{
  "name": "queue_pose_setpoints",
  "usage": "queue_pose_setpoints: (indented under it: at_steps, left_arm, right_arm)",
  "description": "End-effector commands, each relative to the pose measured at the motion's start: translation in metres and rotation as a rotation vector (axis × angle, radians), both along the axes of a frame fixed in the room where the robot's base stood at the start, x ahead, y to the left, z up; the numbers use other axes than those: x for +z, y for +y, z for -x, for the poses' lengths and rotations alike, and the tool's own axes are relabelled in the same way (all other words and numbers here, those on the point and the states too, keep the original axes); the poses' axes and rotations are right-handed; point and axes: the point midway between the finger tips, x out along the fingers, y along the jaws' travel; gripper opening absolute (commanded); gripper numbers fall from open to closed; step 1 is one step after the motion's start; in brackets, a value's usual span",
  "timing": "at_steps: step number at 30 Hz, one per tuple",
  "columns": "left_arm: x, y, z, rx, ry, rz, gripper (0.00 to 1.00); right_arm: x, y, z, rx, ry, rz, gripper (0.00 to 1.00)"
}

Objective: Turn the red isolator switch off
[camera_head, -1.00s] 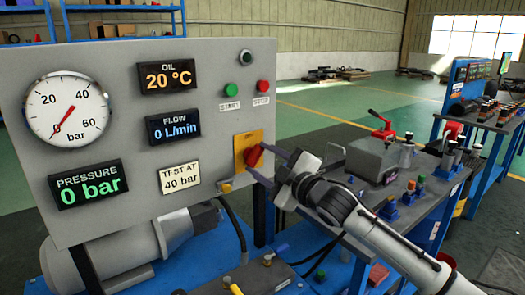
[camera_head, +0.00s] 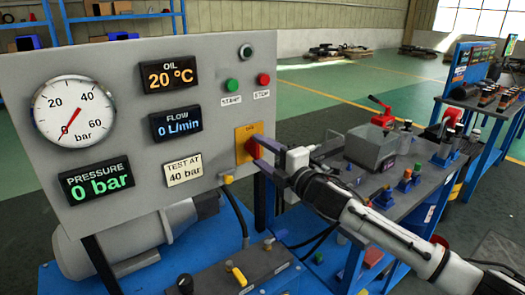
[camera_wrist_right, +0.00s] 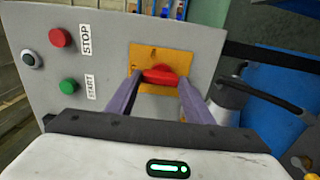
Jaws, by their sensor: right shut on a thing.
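The red isolator switch (camera_head: 252,148) sits on a yellow plate (camera_head: 241,138) at the right side of the grey panel. In the right wrist view the red knob (camera_wrist_right: 160,75) lies crosswise between the fingertips, on its yellow plate (camera_wrist_right: 146,57). My right gripper (camera_head: 257,155) reaches in from the right and is shut on the knob, one finger on each end; it also shows in the right wrist view (camera_wrist_right: 158,84). In the head view the fingers hide part of the knob. My left gripper is not in view.
The grey panel (camera_head: 215,80) carries a pressure gauge (camera_head: 74,111) at zero, displays reading 0 bar and 0 L/min, a green start button (camera_head: 231,84) and a red stop button (camera_head: 264,79). A cluttered workbench (camera_head: 400,215) stands at the right.

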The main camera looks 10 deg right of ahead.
Motion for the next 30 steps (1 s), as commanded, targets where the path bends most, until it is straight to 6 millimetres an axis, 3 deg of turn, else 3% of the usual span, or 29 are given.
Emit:
queue_pose_setpoints:
  at_steps: [15, 16, 18, 30]
  left_arm:
    - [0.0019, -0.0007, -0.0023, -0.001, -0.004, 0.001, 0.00]
    - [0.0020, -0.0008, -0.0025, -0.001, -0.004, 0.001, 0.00]
    - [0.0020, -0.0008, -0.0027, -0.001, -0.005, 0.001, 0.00]
    - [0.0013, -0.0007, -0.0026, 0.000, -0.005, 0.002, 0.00]
  right_arm:
    - [-0.0008, -0.0001, 0.0001, 0.000, -0.006, 0.018, 0.24]
    - [-0.0008, -0.0001, 0.0001, 0.000, -0.006, 0.018, 0.52]
    - [-0.0007, -0.0001, 0.0001, 0.000, -0.006, 0.017, 0.64]
    - [-0.0009, -0.0024, 0.0043, -0.001, -0.005, 0.015, 0.66]
